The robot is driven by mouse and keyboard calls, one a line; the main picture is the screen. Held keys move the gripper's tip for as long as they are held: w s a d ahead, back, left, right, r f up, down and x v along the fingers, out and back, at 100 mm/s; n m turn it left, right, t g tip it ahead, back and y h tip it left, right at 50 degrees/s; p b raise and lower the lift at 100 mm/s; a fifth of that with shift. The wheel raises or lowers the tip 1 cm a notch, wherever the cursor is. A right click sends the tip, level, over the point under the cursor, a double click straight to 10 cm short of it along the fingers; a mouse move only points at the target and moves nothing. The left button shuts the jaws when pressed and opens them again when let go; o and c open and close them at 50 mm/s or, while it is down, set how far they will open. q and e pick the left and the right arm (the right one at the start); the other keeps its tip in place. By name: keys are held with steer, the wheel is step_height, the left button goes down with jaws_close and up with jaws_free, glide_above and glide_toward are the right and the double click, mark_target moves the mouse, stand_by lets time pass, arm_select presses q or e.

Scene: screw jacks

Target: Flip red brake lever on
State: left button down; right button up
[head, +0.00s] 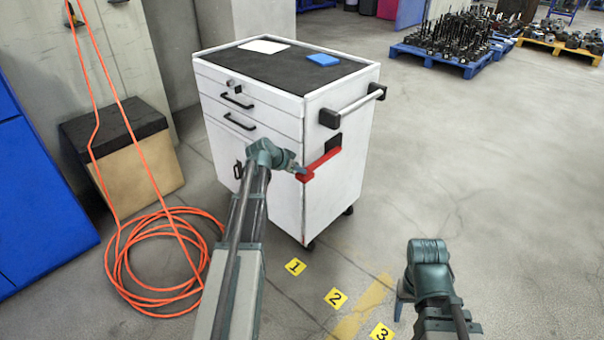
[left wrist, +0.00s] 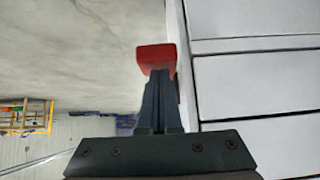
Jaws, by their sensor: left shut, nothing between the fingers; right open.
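The red brake lever (head: 321,164) sticks out from the right side of the white tool cart, below the push handle, running from a black mount (head: 334,142) toward the cart's front edge. My left gripper (head: 300,169) is shut and empty, with its fingertips at the near end of the lever. In the left wrist view the red lever end (left wrist: 156,57) is right at the tips of my closed fingers (left wrist: 158,82); I cannot tell whether they touch. My right gripper (head: 404,296) is open and empty, low over the floor at the right.
The white cart (head: 333,205) stands on casters, with a white sheet (head: 264,46) and a blue item (head: 323,60) on top. An orange hose (head: 160,262) lies coiled at left. Yellow markers such as number 2 (head: 336,298) lie on the floor. Floor right of the cart is clear.

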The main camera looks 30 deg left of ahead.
arm_select(q)
step_height(320, 180, down, 5)
steer(key=b, duration=0.4)
steer(key=shift+s+a, duration=0.1)
steer(key=shift+s, duration=0.05)
steer(key=shift+s+f, duration=0.1)
steer(key=shift+s, duration=0.05)
arm_select(e)
step_height(320, 180, down, 6)
steer(key=shift+s+d+r, duration=0.1)
steer(key=shift+r, duration=0.15)
arm_select(q)
steer(key=shift+f+b, duration=0.1)
steer(key=shift+b, duration=0.25)
arm_select(e)
steer(key=shift+r, duration=0.1)
